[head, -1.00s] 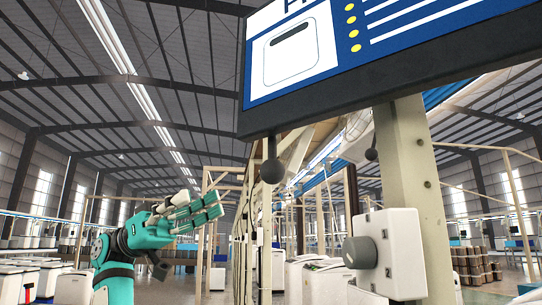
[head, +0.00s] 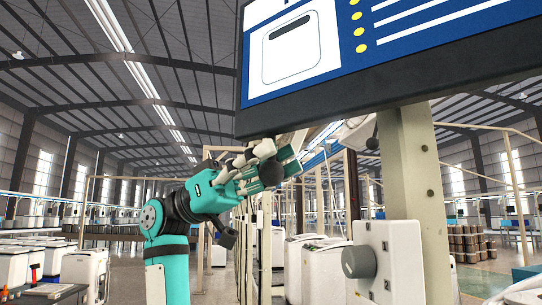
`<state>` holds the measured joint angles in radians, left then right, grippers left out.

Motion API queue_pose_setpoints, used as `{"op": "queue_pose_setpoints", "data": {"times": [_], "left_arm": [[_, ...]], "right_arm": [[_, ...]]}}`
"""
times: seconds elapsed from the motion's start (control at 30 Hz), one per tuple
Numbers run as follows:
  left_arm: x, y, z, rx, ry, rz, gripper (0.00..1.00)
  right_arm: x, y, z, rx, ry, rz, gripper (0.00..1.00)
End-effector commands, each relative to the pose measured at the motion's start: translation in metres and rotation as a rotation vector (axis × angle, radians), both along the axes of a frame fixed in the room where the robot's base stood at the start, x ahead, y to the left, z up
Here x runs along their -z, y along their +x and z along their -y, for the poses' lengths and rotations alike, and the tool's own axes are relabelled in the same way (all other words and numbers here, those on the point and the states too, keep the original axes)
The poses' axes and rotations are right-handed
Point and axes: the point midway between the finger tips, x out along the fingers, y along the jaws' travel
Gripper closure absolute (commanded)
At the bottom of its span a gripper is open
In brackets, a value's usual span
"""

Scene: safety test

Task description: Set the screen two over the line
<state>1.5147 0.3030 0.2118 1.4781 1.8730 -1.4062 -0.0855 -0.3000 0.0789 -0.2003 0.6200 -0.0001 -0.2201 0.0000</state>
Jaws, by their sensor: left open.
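A large dark-framed screen (head: 400,80) fills the upper right, showing a white machine outline, yellow dots and white lines on blue. A dark ball-shaped knob (head: 271,174) hangs under its lower left edge. My left gripper (head: 284,165) is open, its fingers raised close beside and partly overlapping the knob; whether they touch it I cannot tell. A second dark knob (head: 372,143) shows under the screen further right. A white box with a grey rotary dial (head: 359,262) is fixed to the post below the screen. My right gripper is not in view.
A pale metal post (head: 412,165) stands under the screen. White machines (head: 300,262) stand behind the knob. A dark table with tools (head: 40,293) is at the lower left. Stacked brown barrels (head: 470,243) stand far right. An open aisle lies behind my left arm.

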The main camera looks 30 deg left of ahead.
Motion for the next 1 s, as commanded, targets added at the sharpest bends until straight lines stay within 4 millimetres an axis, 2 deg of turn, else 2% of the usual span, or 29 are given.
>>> {"op": "queue_pose_setpoints", "data": {"times": [0.13, 0.57, 1.0], "left_arm": [[0.0004, 0.0002, -0.0001, 0.0, 0.0, 0.0, 0.44], [0.0003, 0.0002, -0.0005, -0.001, 0.0, 0.0, 1.0], [0.0007, 0.0004, -0.0008, -0.001, 0.0, 0.001, 1.0]], "right_arm": [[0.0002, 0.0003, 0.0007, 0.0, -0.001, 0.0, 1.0], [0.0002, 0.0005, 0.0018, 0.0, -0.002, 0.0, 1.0], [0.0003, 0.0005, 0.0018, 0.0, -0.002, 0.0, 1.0]]}}
